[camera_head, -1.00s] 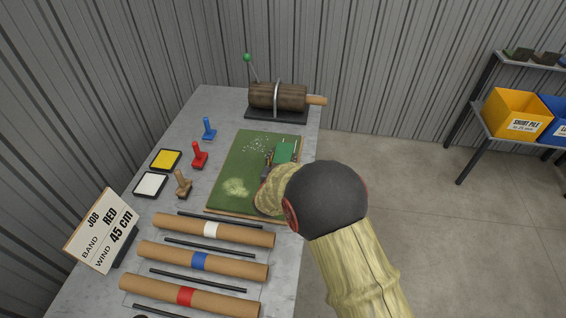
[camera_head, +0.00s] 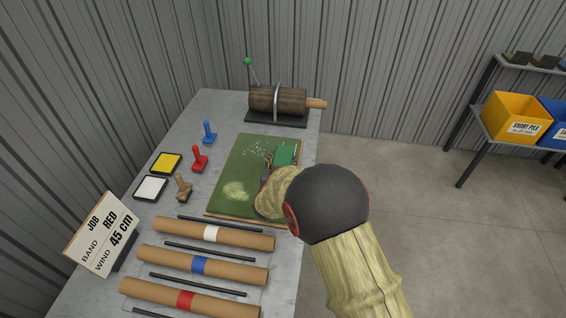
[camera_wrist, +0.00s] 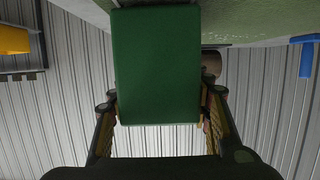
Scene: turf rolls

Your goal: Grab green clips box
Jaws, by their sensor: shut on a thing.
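The green clips box (camera_head: 284,154) is at the far right corner of the green mat in the head view, partly hidden by my gripper. In the wrist view the box (camera_wrist: 156,65) fills the upper middle, between my two fingers. My gripper (camera_wrist: 158,118) is shut on the box, with a finger along each side of it. In the head view my gripper (camera_head: 270,168) shows only partly, beyond my wrist. I cannot tell whether the box touches the mat.
The green mat (camera_head: 226,192) lies on the grey table. A roller device (camera_head: 277,98) stands behind it. Red (camera_head: 199,158), blue (camera_head: 208,132) and tan (camera_head: 183,187) stamps stand to the left. Banded cardboard tubes (camera_head: 203,264) lie in front. A yellow bin (camera_head: 512,117) is on the right shelf.

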